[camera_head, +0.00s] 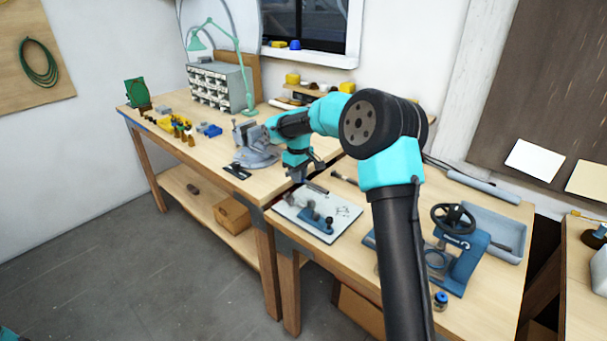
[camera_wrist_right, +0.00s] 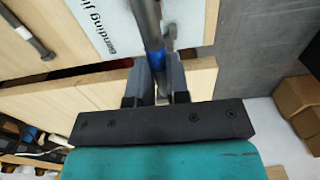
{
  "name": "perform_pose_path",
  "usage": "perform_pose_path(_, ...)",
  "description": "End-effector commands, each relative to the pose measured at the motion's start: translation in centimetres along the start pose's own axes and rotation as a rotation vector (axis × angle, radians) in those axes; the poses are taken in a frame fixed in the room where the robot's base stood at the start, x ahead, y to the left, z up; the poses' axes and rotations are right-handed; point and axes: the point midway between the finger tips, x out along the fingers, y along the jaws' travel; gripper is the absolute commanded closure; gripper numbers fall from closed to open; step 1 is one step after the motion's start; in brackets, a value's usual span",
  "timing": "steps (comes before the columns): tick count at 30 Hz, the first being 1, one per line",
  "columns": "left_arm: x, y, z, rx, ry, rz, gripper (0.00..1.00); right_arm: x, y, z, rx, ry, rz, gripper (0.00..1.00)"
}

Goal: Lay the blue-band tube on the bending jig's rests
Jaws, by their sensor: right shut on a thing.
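My right gripper (camera_head: 303,179) is shut on a grey tube and holds it near the back left edge of the bending jig's white plate (camera_head: 345,212). In the right wrist view, the jaws (camera_wrist_right: 158,88) grip the blue-band tube (camera_wrist_right: 146,18) beside its blue band, and the tube extends over the white plate (camera_wrist_right: 100,12) lettered "Bending". The jig's blue rests (camera_head: 318,215) stand toward the front of the plate in the head view. The tube appears above the plate, apart from the rests; its exact height is unclear. My left gripper is out of view.
A vise (camera_head: 257,150) stands left of the gripper. Another dark rod (camera_head: 343,178) lies behind the plate. A blue handwheel machine (camera_head: 462,255), a grey tray (camera_head: 505,225) and a small blue jar (camera_head: 440,300) occupy the right. My right arm crosses the bench.

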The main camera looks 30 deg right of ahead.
Motion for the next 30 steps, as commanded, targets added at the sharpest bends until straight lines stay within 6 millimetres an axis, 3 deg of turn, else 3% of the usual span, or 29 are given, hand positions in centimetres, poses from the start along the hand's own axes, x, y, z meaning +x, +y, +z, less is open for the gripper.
perform_pose_path(11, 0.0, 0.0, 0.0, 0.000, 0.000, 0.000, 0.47, 0.6, 0.1, 0.0, 0.000, -0.001, 0.000, 1.00)
perform_pose_path(30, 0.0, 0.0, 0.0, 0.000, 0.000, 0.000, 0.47, 3.5, 0.1, 0.0, 0.000, -0.001, 0.000, 1.00)
